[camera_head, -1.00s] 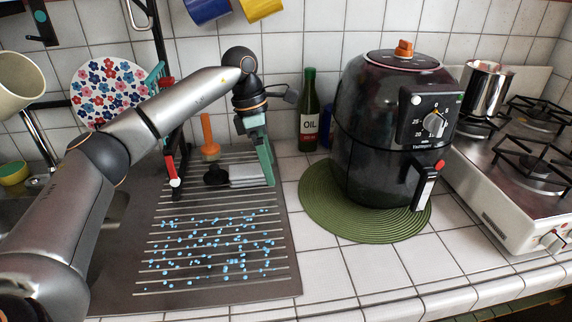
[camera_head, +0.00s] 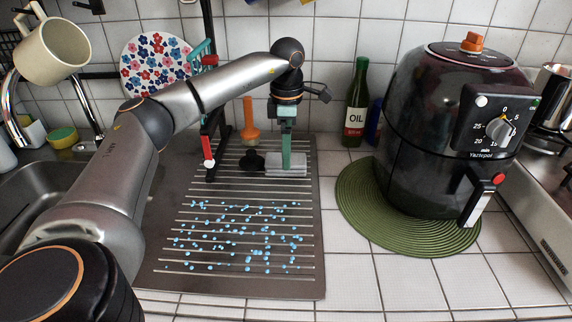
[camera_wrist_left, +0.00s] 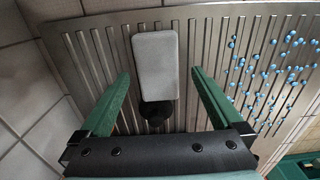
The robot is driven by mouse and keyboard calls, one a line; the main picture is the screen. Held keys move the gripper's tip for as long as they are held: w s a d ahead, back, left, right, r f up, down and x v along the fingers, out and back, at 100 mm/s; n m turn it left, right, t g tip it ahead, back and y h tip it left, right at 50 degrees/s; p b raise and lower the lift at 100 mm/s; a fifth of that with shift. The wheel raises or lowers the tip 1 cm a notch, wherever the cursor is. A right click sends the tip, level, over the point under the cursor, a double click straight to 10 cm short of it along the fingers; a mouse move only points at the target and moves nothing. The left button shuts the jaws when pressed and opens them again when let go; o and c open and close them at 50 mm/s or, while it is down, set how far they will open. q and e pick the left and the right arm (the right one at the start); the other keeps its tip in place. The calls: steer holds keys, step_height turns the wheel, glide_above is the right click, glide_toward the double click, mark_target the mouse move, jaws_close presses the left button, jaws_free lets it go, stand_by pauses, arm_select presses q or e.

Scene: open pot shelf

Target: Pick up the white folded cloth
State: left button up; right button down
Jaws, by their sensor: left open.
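The white folded cloth (camera_head: 290,165) looks like a pale grey-white rounded block lying on the ribbed drainboard (camera_head: 240,284), near its back edge. It also shows in the left wrist view (camera_wrist_left: 156,62), lined up with the gap between my fingers. My left gripper (camera_head: 286,162) points down at the cloth, with its green fingers overlapping it in the head view. In the left wrist view the gripper (camera_wrist_left: 160,76) is open, one finger on each side of the cloth's line and nothing held. Its exact height above the cloth cannot be told. My right gripper is out of view.
A dark round object (camera_head: 250,161) sits beside the cloth, near an orange handle (camera_head: 249,122). Blue beads (camera_head: 240,235) lie across the front of the board.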

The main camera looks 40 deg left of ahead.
arm_select(q)
steer(key=f, duration=0.3)
steer(key=shift+a+f, duration=0.2)
steer(key=shift+f, duration=0.15)
steer(key=c, duration=1.3)
steer(key=shift+r, duration=0.1)
